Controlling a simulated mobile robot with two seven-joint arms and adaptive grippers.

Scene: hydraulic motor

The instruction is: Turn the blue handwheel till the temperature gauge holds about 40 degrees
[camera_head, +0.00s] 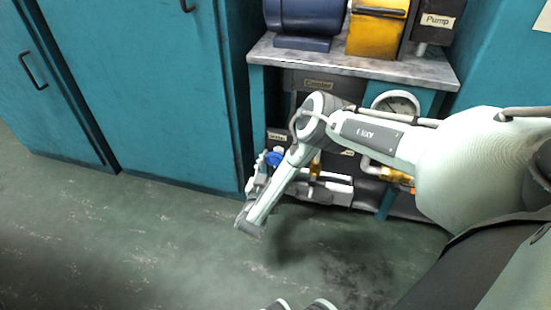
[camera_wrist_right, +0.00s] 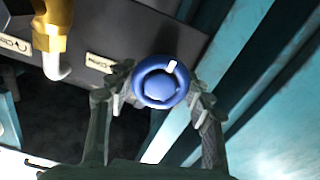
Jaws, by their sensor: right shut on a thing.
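The blue handwheel (camera_wrist_right: 160,83) is in the middle of the right wrist view, with a white mark on its upper right rim. My right gripper (camera_wrist_right: 161,90) is shut on it, one finger on each side. In the head view the handwheel (camera_head: 273,158) is a small blue patch at the lower left of the machine, partly hidden by my right gripper (camera_head: 263,164) and forearm. A round white gauge (camera_head: 396,102) shows above my right arm, its lower part covered. Its reading is too small to tell.
A workbench (camera_head: 350,65) carries a blue motor (camera_head: 305,17), a yellow block (camera_head: 376,30) and a dark unit labelled Pump (camera_head: 435,21). Teal cabinets (camera_head: 150,90) stand at the left. Brass fittings and a pale pipe (camera_wrist_right: 55,65) are near the handwheel. The green floor in front is clear.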

